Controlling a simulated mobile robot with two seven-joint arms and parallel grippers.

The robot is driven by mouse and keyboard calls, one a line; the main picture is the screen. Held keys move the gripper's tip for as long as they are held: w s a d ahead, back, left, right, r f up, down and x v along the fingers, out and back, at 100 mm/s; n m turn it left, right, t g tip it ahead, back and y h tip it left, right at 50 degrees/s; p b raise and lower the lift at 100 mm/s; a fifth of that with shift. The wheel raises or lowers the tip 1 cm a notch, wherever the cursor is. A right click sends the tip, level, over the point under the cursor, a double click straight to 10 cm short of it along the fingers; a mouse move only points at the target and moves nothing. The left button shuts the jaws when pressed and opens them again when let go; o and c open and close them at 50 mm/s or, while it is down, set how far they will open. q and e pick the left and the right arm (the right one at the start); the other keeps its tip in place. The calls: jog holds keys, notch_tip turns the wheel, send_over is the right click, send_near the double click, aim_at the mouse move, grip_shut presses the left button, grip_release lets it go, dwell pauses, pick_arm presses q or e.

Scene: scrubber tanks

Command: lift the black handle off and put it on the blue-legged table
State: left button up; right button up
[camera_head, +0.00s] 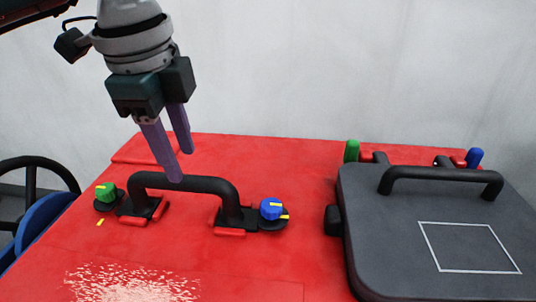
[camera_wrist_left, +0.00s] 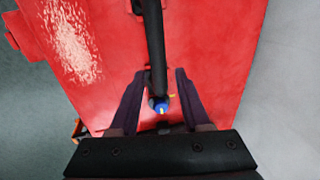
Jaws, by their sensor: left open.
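A black arched handle (camera_head: 218,187) stands on the red top of the machine, its two feet beside red blocks. My left gripper (camera_head: 181,165) is open above it, its purple fingers pointing down, with the near fingertip close to the top of the bar. In the left wrist view the handle (camera_wrist_left: 155,40) runs down from the top edge, its lower end appearing between the open fingers (camera_wrist_left: 159,73). I cannot tell whether a finger touches it. The blue-legged table cannot be made out. My right gripper is not in view.
A green knob (camera_head: 106,192) and a blue knob (camera_head: 271,208) flank the handle. A dark grey lid (camera_head: 385,240) with its own black handle (camera_head: 440,173) lies to the right. A black steering wheel (camera_head: 30,185) is at the left. A pale wall stands behind.

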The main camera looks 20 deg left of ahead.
aim_at(192, 212)
pick_arm(q)
jog(key=f, duration=0.3)
jog(key=w+a+f, duration=0.1)
jog(key=f, duration=0.5)
jog(key=shift+w+a+f+b, duration=0.2)
jog(key=shift+f+b, duration=0.1)
jog(key=shift+b, duration=0.1)
jog(key=shift+c, duration=0.2)
grip_shut()
jog(key=shift+r, duration=0.1)
